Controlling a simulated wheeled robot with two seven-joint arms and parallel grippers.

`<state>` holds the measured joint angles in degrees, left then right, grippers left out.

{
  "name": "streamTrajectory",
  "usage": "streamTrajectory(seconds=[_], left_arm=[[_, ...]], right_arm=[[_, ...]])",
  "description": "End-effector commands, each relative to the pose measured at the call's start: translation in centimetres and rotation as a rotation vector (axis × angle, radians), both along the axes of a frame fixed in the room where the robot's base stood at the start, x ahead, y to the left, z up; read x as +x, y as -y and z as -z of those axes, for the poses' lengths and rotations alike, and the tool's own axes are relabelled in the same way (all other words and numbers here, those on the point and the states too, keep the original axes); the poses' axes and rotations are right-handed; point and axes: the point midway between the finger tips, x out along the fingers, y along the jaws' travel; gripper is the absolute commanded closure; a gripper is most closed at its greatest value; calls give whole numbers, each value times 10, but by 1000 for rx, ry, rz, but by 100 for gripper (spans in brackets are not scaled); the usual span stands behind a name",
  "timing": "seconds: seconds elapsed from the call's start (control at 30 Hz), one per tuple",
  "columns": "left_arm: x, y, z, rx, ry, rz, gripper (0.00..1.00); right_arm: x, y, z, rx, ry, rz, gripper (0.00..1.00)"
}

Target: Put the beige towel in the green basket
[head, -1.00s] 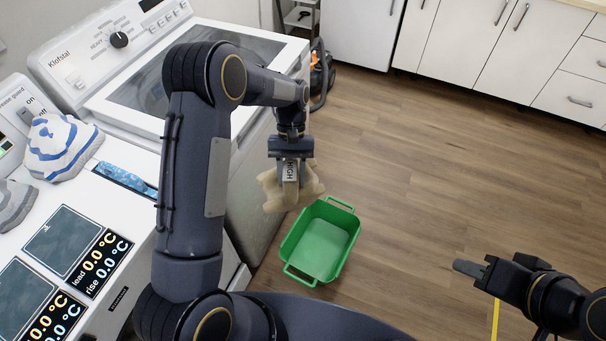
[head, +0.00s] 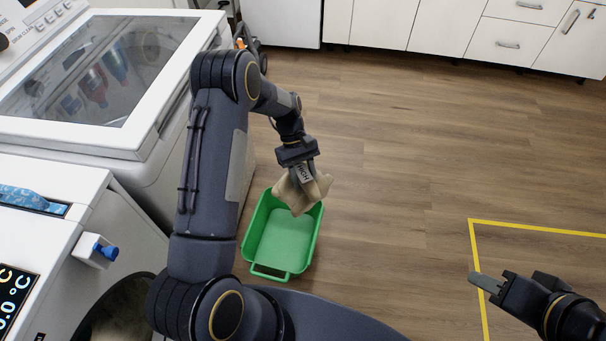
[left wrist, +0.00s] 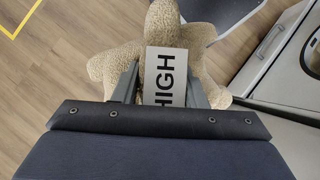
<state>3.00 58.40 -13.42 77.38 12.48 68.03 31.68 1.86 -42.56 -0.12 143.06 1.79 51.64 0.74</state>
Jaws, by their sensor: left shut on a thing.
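The beige towel (head: 299,195) is crumpled and hangs from my left gripper (head: 304,172), which is shut on it. In the head view it shows over the far right part of the green basket (head: 248,224). The towel also shows in the left wrist view (left wrist: 108,66), bulging around the fingers, with a white label reading HIGH (left wrist: 165,72). The basket stands on the floor and looks empty; the towel covers part of its far end. My right gripper (head: 484,284) is at the lower right, away from both; its finger spacing is not clear.
A white washing machine (head: 160,138) and a white appliance with a display (head: 100,210) stand on the left. White cabinets (head: 430,25) line the back. The wooden floor (head: 400,150) is open, with yellow tape (head: 530,229) at right.

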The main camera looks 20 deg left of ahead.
Motion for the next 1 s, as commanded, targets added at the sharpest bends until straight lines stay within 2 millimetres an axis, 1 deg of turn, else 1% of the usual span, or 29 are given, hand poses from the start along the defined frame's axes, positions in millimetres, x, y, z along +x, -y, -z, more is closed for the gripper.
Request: streamTrajectory(seconds=[0.03, 0.07, 0.1, 0.17, 0.2, 0.27, 0.3, 0.37, 0.4, 0.47, 0.5, 0.57, 0.6, 0.7, 0.8, 0.9, 1.0], left_arm=[[3, -3, 40, 0, -1, -72, 92], [6, -5, 53, 0, -1, -116, 92], [9, -6, 70, 0, -1, -175, 92], [14, -10, 96, 0, -1, -267, 92], [18, -13, 113, 0, -1, -327, 92], [23, -18, 138, 1, -2, -421, 92], [26, -22, 155, 0, -1, -482, 92], [30, -28, 181, 0, -2, -576, 92], [33, -33, 198, 0, -2, -639, 92], [38, -41, 223, 0, -2, -733, 92], [40, -47, 240, 1, -3, -798, 92], [43, -57, 266, 1, -2, -895, 92], [45, -64, 283, 2, -3, -960, 92], [48, -82, 321, 1, -2, -1110, 92], [48, -98, 351, 1, -2, -1237, 92], [48, -110, 373, 0, -2, -1333, 92], [47, -119, 385, 0, -1, -1394, 92]], right_arm=[[0, 0, 34, 0, 0, 0, 66], [0, 0, 43, 0, 0, 0, 66], [0, 0, 56, 0, 0, 0, 66], [0, 0, 75, 0, 0, 0, 66], [0, 0, 87, 0, 0, 0, 66], [0, 0, 106, 0, 0, 0, 66], [0, 0, 119, 0, 0, 0, 66], [0, 0, 138, 0, 0, 0, 66], [0, 0, 151, 0, 0, 0, 66], [0, 0, 170, 0, 0, 0, 66], [0, 0, 182, 0, 0, 0, 66], [0, 0, 201, 0, 0, 0, 66], [0, 0, 214, 0, 0, 0, 66], [0, 0, 241, 0, 0, 0, 66], [0, 0, 263, 0, 0, 0, 66], [0, 0, 277, 0, 0, 0, 66], [0, 0, 285, 0, 1, 0, 66]])
